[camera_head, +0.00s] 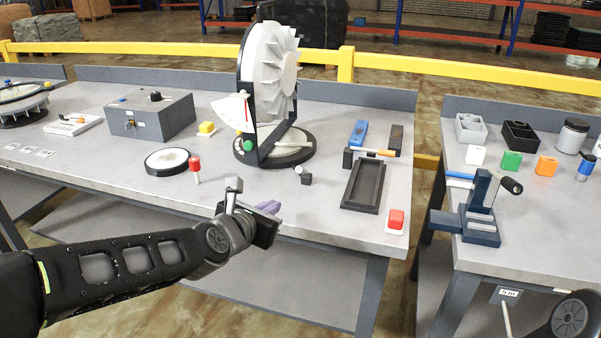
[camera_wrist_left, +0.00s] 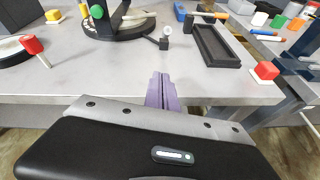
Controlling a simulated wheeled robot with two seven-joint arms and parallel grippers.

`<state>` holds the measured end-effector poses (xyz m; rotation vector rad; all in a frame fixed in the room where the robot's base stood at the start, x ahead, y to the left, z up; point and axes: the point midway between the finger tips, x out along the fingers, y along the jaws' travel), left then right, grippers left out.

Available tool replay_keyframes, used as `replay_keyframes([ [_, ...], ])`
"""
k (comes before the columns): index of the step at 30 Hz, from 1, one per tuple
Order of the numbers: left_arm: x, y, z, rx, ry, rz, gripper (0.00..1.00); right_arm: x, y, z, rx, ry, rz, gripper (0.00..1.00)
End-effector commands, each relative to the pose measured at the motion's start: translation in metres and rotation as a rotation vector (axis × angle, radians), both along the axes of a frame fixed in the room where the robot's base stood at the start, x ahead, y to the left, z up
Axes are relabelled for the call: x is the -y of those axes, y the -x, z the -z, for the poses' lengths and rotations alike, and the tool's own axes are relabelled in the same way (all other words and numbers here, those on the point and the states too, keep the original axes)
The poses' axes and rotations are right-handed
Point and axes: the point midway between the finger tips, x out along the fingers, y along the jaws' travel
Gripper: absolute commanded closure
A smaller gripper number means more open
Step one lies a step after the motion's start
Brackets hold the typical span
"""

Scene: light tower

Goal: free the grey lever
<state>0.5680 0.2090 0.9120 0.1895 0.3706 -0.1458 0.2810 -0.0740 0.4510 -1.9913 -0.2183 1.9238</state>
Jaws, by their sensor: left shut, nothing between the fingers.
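A large pale finned wheel (camera_head: 274,72) stands upright in a black frame on a round dark base (camera_head: 292,158). A pale grey bar (camera_head: 291,143) lies across that base; I cannot tell surely whether it is the grey lever. A small dark block with a pale knob (camera_head: 305,177) sits just in front of the base. It also shows in the left wrist view (camera_wrist_left: 163,43). My left gripper (camera_head: 270,207) has purple fingers, shut and empty, at the table's front edge, nearer me than the block. The fingers show in the left wrist view (camera_wrist_left: 162,88). My right gripper is out of view.
A black tray (camera_head: 363,186), a hammer (camera_head: 370,152) and a red button (camera_head: 396,219) lie right of the wheel. A red-topped peg (camera_head: 195,168), a round disc (camera_head: 167,160) and a grey box (camera_head: 151,115) are left. A second table (camera_head: 520,256) stands across a gap.

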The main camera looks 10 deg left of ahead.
Motion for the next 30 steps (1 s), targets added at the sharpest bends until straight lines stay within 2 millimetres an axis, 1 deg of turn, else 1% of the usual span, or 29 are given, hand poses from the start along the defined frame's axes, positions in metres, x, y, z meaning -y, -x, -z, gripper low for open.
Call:
replay_keyframes([
  [11,0.000,-0.001,0.001,-0.001,-0.001,0.000,1.00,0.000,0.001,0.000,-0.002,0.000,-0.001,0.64],
  [16,0.002,-0.012,0.006,-0.002,-0.003,0.002,1.00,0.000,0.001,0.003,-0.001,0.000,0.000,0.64],
  [20,0.004,-0.028,0.014,-0.003,-0.004,0.003,1.00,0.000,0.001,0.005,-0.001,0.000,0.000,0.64],
  [30,0.011,-0.091,0.038,-0.003,-0.003,0.002,1.00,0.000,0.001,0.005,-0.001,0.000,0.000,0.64],
])
